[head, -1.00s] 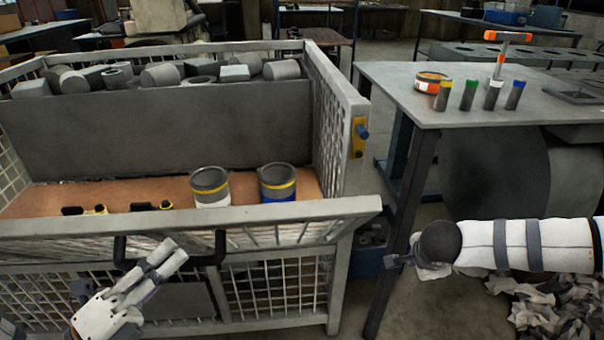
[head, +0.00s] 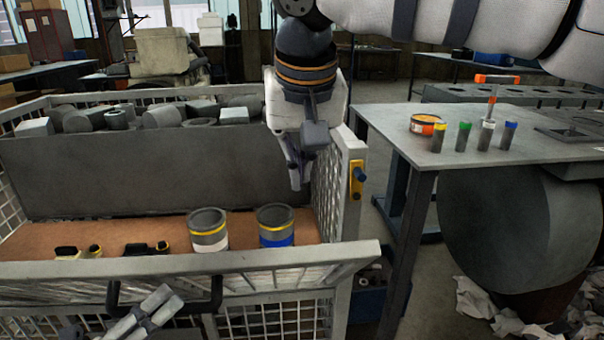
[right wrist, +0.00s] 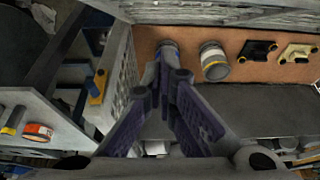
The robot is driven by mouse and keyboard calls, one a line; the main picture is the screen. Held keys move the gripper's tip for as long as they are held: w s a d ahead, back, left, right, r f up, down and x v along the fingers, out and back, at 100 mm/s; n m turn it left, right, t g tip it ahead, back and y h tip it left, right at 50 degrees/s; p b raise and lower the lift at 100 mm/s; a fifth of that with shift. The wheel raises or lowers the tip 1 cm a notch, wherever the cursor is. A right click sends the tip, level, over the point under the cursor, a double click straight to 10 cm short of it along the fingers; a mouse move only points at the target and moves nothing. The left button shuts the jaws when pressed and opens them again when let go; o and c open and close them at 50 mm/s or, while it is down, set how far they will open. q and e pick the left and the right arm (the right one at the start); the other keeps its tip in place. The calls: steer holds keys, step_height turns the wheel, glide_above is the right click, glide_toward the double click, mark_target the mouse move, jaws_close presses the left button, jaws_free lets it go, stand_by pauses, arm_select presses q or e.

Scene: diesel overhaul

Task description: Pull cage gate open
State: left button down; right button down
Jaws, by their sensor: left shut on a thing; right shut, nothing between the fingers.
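The wire cage's front gate (head: 300,257) has a pale grey top rail. It leans outward at the front of the cage (head: 356,205), with the cage floor visible behind it. The gate's black handle (head: 113,296) is at the lower left. My right gripper (head: 297,184) is shut and empty, pointing down over the cage's right side. It also shows in the right wrist view (right wrist: 168,78).
Two banded cylinders (head: 276,226) and small black-and-yellow parts (head: 145,248) sit on the cage floor. A yellow latch plate (head: 357,178) is on the right post. A table (head: 400,125) stands to the right.

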mark_target(304, 246)
arm_select(q)
steer(key=shift+r, duration=0.1)
arm_select(e)
step_height(304, 246, down, 8)
steer(key=shift+s, duration=0.1)
steer(key=shift+s+f, duration=0.25)
steer(key=shift+s, duration=0.05)
steer(key=shift+s+f, duration=0.3)
steer(key=shift+s, duration=0.25)
steer(key=shift+s+f, duration=0.3)
steer(key=shift+s, duration=0.25)
arm_select(q)
steer(key=shift+w+a+r, duration=0.1)
steer(key=shift+w+r, duration=0.05)
steer(key=shift+w, duration=0.05)
arm_select(e)
steer(key=shift+s+f, duration=0.15)
arm_select(q)
steer(key=c, duration=1.6)
jaws_free()
steer(key=shift+o, duration=0.2)
arm_select(e)
steer(key=shift+d, duration=0.2)
